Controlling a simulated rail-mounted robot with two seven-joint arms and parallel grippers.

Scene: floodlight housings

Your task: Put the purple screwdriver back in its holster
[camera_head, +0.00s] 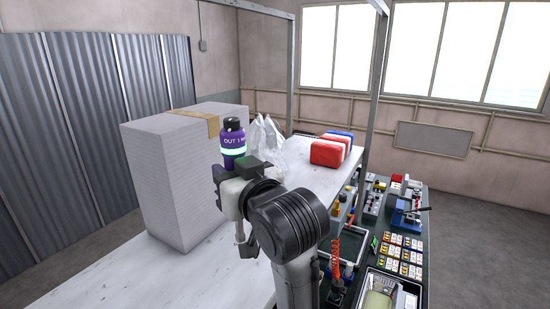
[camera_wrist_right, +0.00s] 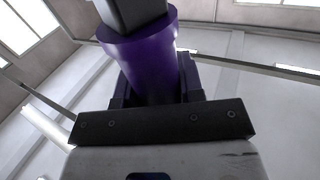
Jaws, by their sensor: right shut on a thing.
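The purple screwdriver (camera_head: 234,145), with a black top, light lettering and a pale green glowing band, stands roughly upright in my right gripper (camera_head: 238,169), above the white table. The gripper is shut on its lower part. In the right wrist view the purple body (camera_wrist_right: 147,55) rises between the dark fingers (camera_wrist_right: 155,92). Its lower end is hidden by the gripper. I cannot make out the holster with certainty. My left gripper is not in view.
A tall white carton (camera_head: 165,185) with brown tape stands close left of the screwdriver. Clear plastic bags (camera_head: 268,140) and red, white and blue packs (camera_head: 328,151) are behind. A green-topped bench (camera_head: 411,255) at right is crowded with parts; a red coiled cable (camera_head: 336,260) hangs nearby.

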